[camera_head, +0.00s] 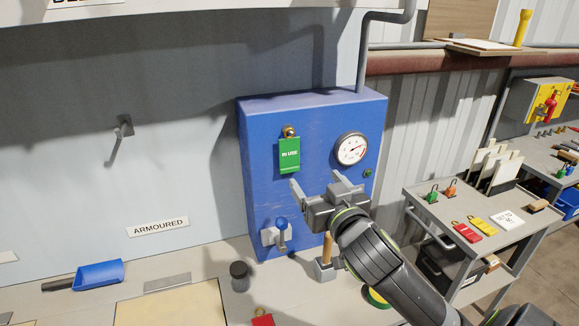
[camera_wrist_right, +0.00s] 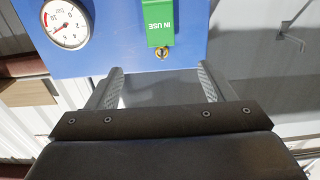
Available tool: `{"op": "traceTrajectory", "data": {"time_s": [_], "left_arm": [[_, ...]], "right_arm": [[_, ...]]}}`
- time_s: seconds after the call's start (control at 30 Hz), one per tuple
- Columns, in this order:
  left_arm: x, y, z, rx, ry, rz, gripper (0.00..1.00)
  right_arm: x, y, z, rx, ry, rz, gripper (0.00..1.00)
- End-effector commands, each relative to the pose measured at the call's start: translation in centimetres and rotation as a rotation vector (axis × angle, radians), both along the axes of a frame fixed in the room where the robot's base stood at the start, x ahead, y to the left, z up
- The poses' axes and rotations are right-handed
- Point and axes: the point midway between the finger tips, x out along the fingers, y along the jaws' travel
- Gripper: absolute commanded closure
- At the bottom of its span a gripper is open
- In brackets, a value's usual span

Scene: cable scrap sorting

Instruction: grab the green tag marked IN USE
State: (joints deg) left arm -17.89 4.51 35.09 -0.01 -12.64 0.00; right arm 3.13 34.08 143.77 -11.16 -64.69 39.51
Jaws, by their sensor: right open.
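The green IN USE tag (camera_head: 289,156) hangs from a brass hook or ring on the front of a blue cabinet (camera_head: 258,190). My right gripper (camera_head: 313,181) is open and empty, just below and to the right of the tag in the head view. In the right wrist view the tag (camera_wrist_right: 160,24) shows upside down, beyond the open fingers (camera_wrist_right: 160,78) and nearer the right one, with its brass ring (camera_wrist_right: 162,52) at its lower end. The fingers do not appear to touch the tag. My left gripper is not in view.
A round gauge (camera_head: 351,149) is on the cabinet right of the tag. A blue scoop (camera_head: 98,274) and dark jar (camera_head: 240,275) are on the bench. A side cart (camera_head: 455,205) holds red and yellow tags.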

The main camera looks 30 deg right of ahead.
Motion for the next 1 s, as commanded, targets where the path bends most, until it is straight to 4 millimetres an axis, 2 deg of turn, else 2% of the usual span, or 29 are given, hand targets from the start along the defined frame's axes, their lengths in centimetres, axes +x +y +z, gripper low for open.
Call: {"op": "traceTrajectory", "data": {"time_s": [0.03,0.07,0.33,0.5,0.83,1.0], "left_arm": [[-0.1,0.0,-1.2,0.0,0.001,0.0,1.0],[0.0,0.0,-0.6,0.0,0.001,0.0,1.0],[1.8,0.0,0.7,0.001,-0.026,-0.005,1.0],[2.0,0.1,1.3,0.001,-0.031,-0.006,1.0],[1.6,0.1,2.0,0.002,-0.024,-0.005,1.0],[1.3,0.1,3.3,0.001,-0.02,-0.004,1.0]], "right_arm": [[0.3,-0.1,-0.4,-0.004,-0.005,-0.001,0.25],[1.0,-0.3,0.0,-0.001,-0.002,-0.003,0.25],[5.9,-1.5,0.3,0.0,0.002,-0.004,0.25],[8.4,-2.1,0.2,0.001,0.002,-0.003,0.25],[10.4,-2.5,0.3,0.0,0.002,-0.002,0.25],[12.5,-2.9,0.6,0.001,0.002,-0.002,0.25]]}}
